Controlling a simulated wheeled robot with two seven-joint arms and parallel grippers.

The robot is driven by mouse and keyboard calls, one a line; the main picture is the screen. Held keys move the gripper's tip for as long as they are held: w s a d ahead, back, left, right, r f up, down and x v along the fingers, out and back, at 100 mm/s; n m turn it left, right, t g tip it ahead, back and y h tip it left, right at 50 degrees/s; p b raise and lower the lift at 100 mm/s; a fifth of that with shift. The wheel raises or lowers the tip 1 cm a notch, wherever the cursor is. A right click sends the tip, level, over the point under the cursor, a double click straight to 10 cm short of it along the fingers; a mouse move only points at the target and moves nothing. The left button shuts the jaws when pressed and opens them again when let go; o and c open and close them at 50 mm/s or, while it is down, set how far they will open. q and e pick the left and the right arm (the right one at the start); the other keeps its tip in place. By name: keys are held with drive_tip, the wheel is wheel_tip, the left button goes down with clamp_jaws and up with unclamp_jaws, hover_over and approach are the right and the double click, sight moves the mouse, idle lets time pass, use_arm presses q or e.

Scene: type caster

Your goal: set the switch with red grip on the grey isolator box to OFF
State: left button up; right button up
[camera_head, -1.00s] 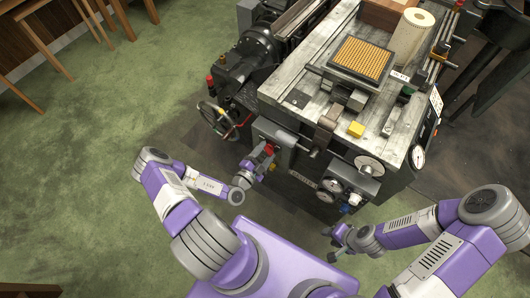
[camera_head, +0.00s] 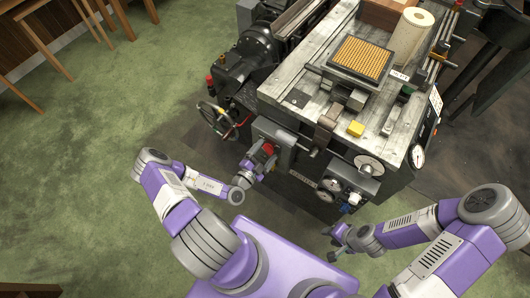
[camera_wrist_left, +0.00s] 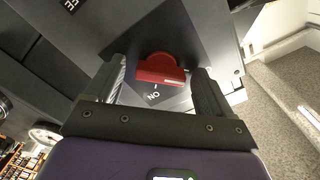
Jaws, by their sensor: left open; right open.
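The switch with the red grip (camera_head: 268,148) is on the front of the grey isolator box (camera_head: 281,137), at the machine's near left corner. In the left wrist view the red grip (camera_wrist_left: 160,69) lies crosswise between my fingers, with the word ON and a line mark below it. My left gripper (camera_head: 258,158) is open at the switch; its fingers (camera_wrist_left: 161,72) stand either side of the grip, with a visible gap at least on the left. An OFF mark does not show. My right gripper (camera_head: 338,242) is open and empty, low and away from the box.
A handwheel (camera_head: 215,120) stands left of the box. A panel with gauges and knobs (camera_head: 345,182) is to its right. A yellow block (camera_head: 355,129) lies on the machine top.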

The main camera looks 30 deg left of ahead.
use_arm(q)
drive_tip(key=shift+s, duration=0.1)
drive_tip(key=s+p, duration=0.1)
drive_tip(key=s, duration=0.6)
drive_tip(key=shift+s+a, duration=0.2)
drive_tip(key=shift+a, duration=0.1)
drive_tip(key=shift+d, duration=0.1)
